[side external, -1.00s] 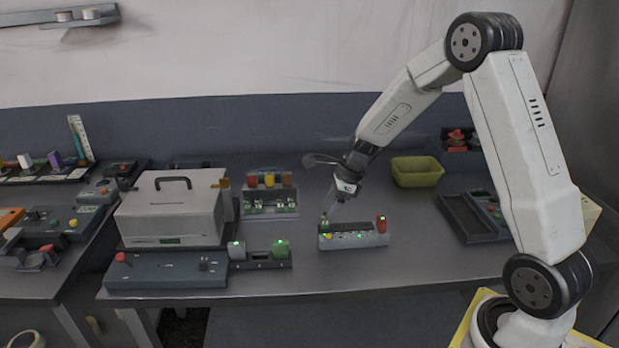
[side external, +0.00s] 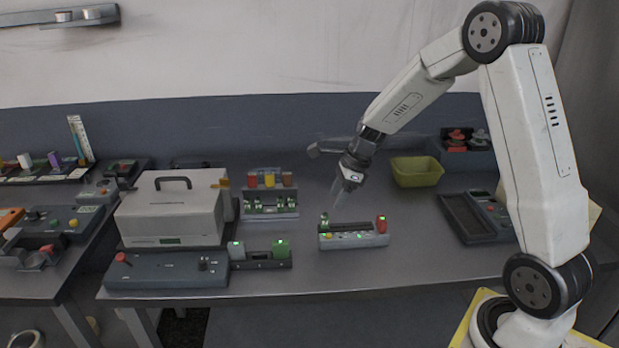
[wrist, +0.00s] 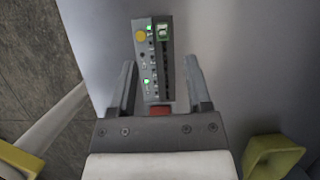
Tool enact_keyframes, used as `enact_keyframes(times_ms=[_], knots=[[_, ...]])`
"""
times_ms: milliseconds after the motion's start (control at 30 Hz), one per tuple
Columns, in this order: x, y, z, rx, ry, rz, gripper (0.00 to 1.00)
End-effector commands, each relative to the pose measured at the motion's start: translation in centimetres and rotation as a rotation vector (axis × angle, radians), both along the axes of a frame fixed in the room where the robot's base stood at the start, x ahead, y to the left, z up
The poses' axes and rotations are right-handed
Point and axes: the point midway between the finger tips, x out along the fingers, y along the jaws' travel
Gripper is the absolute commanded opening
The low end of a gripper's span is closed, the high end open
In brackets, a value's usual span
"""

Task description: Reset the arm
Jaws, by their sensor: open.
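My gripper (side external: 342,194) hangs above the grey table (side external: 420,255) in the side external view, over a small grey control panel (side external: 352,241). In the wrist view my gripper (wrist: 165,90) has its two fingers spread apart with nothing held. The panel (wrist: 154,75) lies below and between the fingers, apart from them. It has a yellow button, green lights, a green-topped piece at one end and a red piece (side external: 381,223) at the other. In the wrist view the red piece is partly hidden by my gripper body.
A yellow-green bin (side external: 417,172) stands at the back right. A dark tray (side external: 467,217) lies to the right. A white case with a handle (side external: 171,209) stands at the left, beside a rack of coloured jars (side external: 270,201). The table is clear between panel and dark tray.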

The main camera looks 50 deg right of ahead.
Motion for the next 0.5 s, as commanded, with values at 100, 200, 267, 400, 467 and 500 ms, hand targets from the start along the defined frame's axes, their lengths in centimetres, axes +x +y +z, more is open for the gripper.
enact_keyframes(times_ms=[100,200,267,400,467,500], knots=[[-0.6,0.9,0.0,-0.04,-0.013,0.093,0.63],[-1.5,2.0,0.0,-0.094,-0.029,0.222,0.63],[-2.1,2.7,0.1,-0.136,-0.044,0.321,0.63],[-4.0,4.7,0.0,-0.24,-0.078,0.597,0.63],[-4.8,5.5,0.0,-0.286,-0.095,0.722,0.63],[-5.4,6.0,0.0,-0.314,-0.105,0.809,0.63]])
